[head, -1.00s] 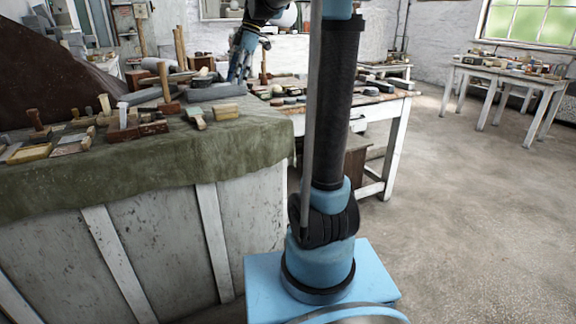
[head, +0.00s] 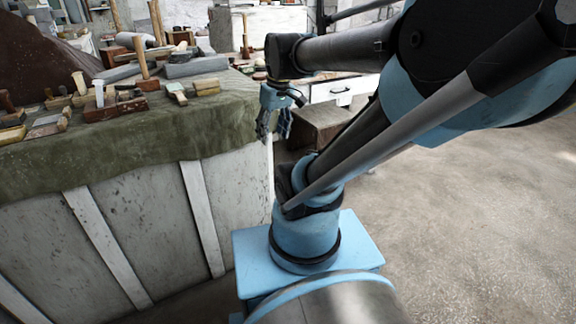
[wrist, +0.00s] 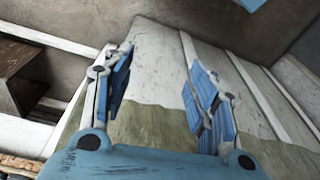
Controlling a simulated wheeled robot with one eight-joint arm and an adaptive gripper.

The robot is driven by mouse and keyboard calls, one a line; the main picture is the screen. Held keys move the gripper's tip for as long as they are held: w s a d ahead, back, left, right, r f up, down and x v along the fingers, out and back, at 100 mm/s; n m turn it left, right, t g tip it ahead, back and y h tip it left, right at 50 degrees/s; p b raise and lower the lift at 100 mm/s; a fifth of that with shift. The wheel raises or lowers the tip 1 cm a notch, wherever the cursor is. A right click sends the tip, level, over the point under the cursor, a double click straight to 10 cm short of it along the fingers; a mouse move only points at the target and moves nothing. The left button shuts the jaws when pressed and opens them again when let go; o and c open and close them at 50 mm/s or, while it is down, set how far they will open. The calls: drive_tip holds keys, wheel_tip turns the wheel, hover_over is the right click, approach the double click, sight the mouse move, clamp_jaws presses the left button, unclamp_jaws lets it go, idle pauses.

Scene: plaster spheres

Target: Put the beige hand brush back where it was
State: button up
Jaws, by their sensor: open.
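My gripper (head: 273,135) hangs pointing down just off the right end of the cloth-covered bench (head: 150,130), below the level of its top. In the wrist view my gripper (wrist: 160,68) is open, with nothing between its blue fingers. On the bench top near the right end lie a small brush-like tool with a pale handle (head: 177,93) and a beige block-like piece (head: 206,87), side by side. I cannot tell for sure whether either is the beige hand brush. Both are apart from my gripper.
Mallets, including an upright one (head: 143,65), grey stone blocks (head: 196,66) and boxes crowd the bench top. A brown wooden box (head: 318,127) stands behind my gripper, by a white table with a drawer (head: 340,90). The concrete floor at right (head: 480,220) is clear.

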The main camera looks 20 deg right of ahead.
drive_tip(key=s+d+f+m+h, duration=0.1)
drive_tip(key=s+d+f+m, duration=0.2)
drive_tip(key=s+f, duration=0.3)
wheel_tip(320, 180, down, 3)
drive_tip(key=shift+d+m+t, duration=0.15)
drive_tip(key=shift+m+t, duration=0.15)
drive_tip(key=shift+m, duration=0.5)
drive_tip(key=shift+s, duration=0.15)
drive_tip(key=shift+w+f, duration=0.2)
drive_tip(key=shift+w, duration=0.25)
drive_tip(key=shift+c, duration=0.6)
